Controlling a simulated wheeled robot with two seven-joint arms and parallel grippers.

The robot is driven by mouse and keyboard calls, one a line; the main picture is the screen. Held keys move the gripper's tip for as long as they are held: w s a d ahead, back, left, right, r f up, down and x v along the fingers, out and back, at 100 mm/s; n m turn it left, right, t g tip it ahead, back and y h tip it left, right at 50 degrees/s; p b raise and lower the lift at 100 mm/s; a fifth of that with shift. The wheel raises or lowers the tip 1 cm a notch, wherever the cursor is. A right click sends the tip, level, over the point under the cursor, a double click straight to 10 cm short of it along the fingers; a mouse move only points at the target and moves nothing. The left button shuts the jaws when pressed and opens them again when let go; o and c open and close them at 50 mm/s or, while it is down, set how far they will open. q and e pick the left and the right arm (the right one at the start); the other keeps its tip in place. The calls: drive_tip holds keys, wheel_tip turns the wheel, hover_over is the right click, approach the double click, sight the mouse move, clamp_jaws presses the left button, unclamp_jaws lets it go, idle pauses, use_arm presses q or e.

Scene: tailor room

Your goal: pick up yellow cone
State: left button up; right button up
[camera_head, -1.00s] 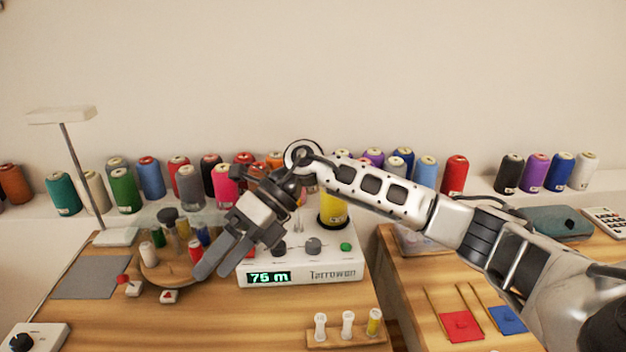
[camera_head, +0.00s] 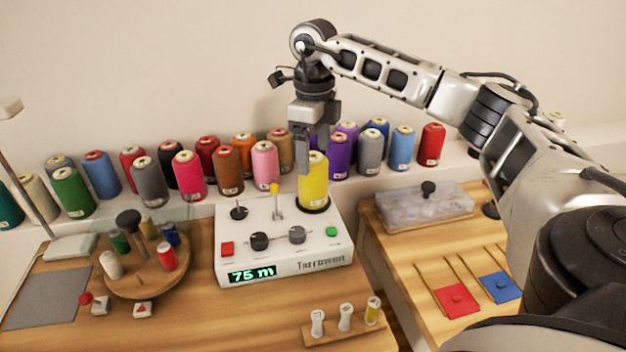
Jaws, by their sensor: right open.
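The yellow cone (camera_head: 314,185) stands upright on the dark round seat at the back right of the white winder machine (camera_head: 286,270). My right gripper (camera_head: 314,150) points straight down over the cone, with its fingertips at about the height of the cone's top. One finger shows in front of the cone's upper left edge; the other finger is mostly hidden. The jaws are open, and whether they touch the cone cannot be told. My left gripper is not in view.
A row of coloured thread cones (camera_head: 188,175) stands on the ledge behind. A round spool stand (camera_head: 146,275) is at left. A small rack of spools (camera_head: 345,330) lies in front. A clear box (camera_head: 424,204) sits at right. Levers (camera_head: 275,200) rise from the machine left of the cone.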

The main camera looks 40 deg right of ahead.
sight(313, 175)
drive_tip(key=shift+f+p, duration=0.3)
drive_tip(key=shift+f, duration=3)
drive_tip(key=shift+w, duration=0.1)
drive_tip(key=c, duration=1.2)
drive_tip(key=shift+o, duration=0.2)
drive_tip(key=shift+r, duration=0.1)
